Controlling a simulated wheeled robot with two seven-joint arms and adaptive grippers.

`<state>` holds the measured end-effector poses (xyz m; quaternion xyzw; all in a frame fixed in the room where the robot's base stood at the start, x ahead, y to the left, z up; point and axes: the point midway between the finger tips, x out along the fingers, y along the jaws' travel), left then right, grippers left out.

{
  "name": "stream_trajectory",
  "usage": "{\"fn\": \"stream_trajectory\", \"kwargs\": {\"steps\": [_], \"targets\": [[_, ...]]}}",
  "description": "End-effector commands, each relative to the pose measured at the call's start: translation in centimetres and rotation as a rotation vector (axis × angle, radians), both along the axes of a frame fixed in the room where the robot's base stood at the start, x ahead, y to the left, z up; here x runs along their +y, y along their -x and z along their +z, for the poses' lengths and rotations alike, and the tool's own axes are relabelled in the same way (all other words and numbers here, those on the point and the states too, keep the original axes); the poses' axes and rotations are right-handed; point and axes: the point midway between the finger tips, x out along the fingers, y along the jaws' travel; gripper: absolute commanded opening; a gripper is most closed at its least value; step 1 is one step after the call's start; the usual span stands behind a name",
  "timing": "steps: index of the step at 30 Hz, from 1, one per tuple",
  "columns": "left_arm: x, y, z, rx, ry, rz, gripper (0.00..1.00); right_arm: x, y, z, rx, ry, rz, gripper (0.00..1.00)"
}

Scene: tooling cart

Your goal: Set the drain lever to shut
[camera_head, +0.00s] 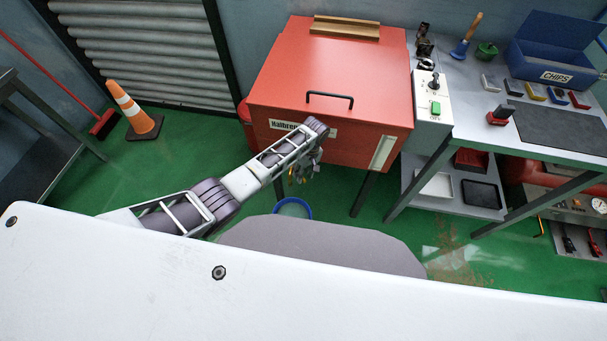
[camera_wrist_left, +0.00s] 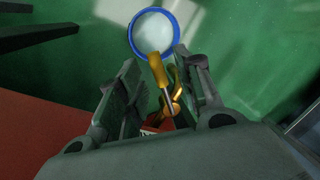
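The drain lever (camera_wrist_left: 158,70) is yellow-orange with a thin metal shank, beside a brass-coloured drain fitting (camera_wrist_left: 174,92), in the left wrist view. Its grip end points up the picture, over the rim of the bucket. My left gripper (camera_wrist_left: 158,72) is open, one finger on each side of the lever, with a visible gap on the left. I cannot tell whether the right finger touches the fitting. In the head view my left gripper (camera_head: 304,168) is low at the front of the red cabinet (camera_head: 290,85) and mostly hides the drain. My right gripper is not in view.
A blue-rimmed bucket (camera_head: 293,208) stands on the green floor below the drain; it also shows in the left wrist view (camera_wrist_left: 136,36). The cabinet's dark legs (camera_head: 361,193) stand near my gripper. A workbench (camera_head: 465,120) with tools is at the right, a traffic cone (camera_head: 130,108) at the left.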

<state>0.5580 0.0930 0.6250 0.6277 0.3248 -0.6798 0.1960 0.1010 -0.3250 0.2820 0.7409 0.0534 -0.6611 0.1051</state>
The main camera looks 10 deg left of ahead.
Motion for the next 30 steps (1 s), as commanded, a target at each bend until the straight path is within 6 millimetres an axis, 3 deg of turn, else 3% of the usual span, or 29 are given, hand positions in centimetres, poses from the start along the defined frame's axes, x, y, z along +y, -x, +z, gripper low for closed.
{"fn": "stream_trajectory", "kwargs": {"steps": [21,30], "targets": [[0.0,-0.1,7.0,-0.002,0.001,0.000,0.35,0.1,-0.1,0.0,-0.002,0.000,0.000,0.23],[0.1,0.0,8.3,-0.001,-0.001,0.000,0.35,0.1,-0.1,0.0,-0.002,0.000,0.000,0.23]]}}
